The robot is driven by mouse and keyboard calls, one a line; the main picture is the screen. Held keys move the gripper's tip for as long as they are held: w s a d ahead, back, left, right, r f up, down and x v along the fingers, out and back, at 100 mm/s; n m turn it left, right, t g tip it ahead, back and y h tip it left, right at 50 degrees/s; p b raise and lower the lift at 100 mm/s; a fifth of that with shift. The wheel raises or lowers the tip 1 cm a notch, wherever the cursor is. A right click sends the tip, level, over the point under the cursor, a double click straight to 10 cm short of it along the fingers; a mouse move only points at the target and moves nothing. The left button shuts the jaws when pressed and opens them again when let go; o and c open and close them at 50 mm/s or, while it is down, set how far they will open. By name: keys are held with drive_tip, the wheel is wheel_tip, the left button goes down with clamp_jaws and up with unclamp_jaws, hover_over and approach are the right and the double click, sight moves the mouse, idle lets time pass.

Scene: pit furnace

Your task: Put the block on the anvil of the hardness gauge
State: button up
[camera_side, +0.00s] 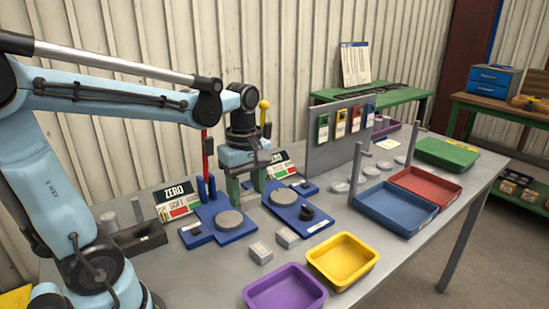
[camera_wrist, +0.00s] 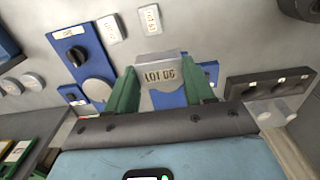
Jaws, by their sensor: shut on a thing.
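My gripper (camera_side: 247,187) is shut on a grey block (camera_wrist: 161,70) marked "LOT" and a number, held between its green fingers in the wrist view. In the side view my gripper is above the back of the table, and the block is hard to make out. Two blue gauges with round grey discs stand near it. The left gauge (camera_side: 230,237) has a red lever and the right gauge (camera_side: 312,228) has a black knob. I cannot tell which is the hardness gauge. The right gauge shows at the left in the wrist view (camera_wrist: 92,52).
Two loose grey blocks (camera_side: 261,253) lie in front of the gauges. Purple (camera_side: 285,292) and yellow (camera_side: 343,260) trays stand at the front. Blue (camera_side: 397,207) and red (camera_side: 426,184) trays stand to the right. An upright grey panel (camera_side: 335,150) with colored tags is behind, right of my gripper.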

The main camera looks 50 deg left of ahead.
hover_over(229, 218)
wheel_tip(229, 218, down, 6)
drive_tip(key=shift+f, duration=2.2)
drive_tip(key=shift+f, duration=0.15)
drive_tip(key=o, duration=1.3)
wheel_tip(229, 218, up, 12)
drive_tip(key=s+d+f+m+t, duration=0.1)
drive_tip(key=d+m+t, duration=0.6)
drive_tip(key=d+m, duration=1)
drive_tip(key=shift+f+m, duration=0.45)
drive_tip(key=shift+m, duration=0.05)
